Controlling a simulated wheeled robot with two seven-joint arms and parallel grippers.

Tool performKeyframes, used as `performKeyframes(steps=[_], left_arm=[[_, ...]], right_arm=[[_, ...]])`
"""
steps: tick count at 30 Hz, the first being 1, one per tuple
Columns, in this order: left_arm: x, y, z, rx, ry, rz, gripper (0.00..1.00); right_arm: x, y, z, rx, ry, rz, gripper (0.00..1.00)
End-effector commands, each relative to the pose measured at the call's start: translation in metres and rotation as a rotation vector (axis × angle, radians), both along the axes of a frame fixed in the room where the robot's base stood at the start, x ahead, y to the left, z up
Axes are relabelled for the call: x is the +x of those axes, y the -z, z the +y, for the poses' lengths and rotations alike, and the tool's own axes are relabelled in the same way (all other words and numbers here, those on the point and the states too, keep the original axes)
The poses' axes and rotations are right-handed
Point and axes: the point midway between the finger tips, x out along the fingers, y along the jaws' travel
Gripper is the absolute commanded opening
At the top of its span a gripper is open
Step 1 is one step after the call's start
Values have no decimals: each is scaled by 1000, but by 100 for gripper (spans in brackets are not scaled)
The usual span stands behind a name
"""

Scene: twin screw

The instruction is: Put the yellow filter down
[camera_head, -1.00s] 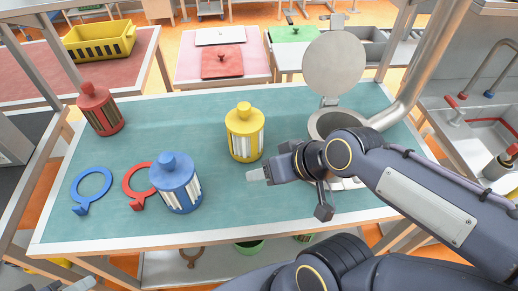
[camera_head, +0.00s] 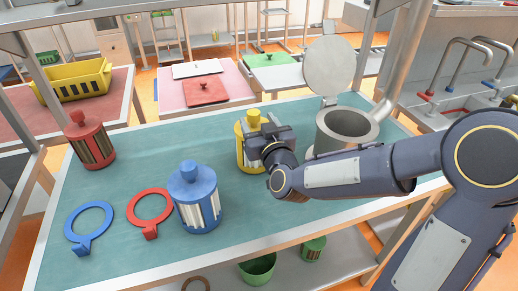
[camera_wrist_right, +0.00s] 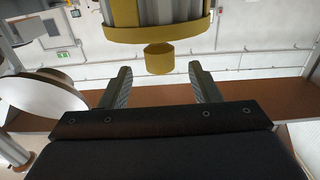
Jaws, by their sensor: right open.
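The yellow filter (camera_head: 253,118) stands upright on the teal table top (camera_head: 130,245) in the head view, its right side partly hidden by my right gripper (camera_head: 260,138). In the right wrist view the yellow filter (camera_wrist_right: 158,30) is at the top, upside down in the picture, with its knob pointing down. My right gripper (camera_wrist_right: 160,72) is open. Its two fingers are on either side of the knob in that view, with clear gaps and no visible contact. My left gripper is out of view.
A blue filter (camera_head: 194,200), a red filter (camera_head: 90,142), and blue (camera_head: 88,224) and red (camera_head: 149,208) rings are on the table. A metal vessel (camera_head: 345,132) with a raised round lid (camera_head: 329,68) stands at the right. The left middle of the table is clear.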

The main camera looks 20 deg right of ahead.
Motion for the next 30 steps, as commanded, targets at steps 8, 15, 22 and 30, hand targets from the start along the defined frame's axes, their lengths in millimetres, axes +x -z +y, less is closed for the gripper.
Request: performKeyframes(steps=[8, 15, 22, 30], left_arm=[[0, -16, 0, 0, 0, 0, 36], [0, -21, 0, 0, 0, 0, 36], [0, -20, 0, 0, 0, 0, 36], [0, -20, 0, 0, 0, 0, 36]], right_arm=[[37, -1, 1, 2, 0, 5, 57], [62, 1, 2, 2, -1, 2, 57], [63, 2, 2, 2, -1, 2, 55], [62, 2, 1, 2, -1, 2, 20]])
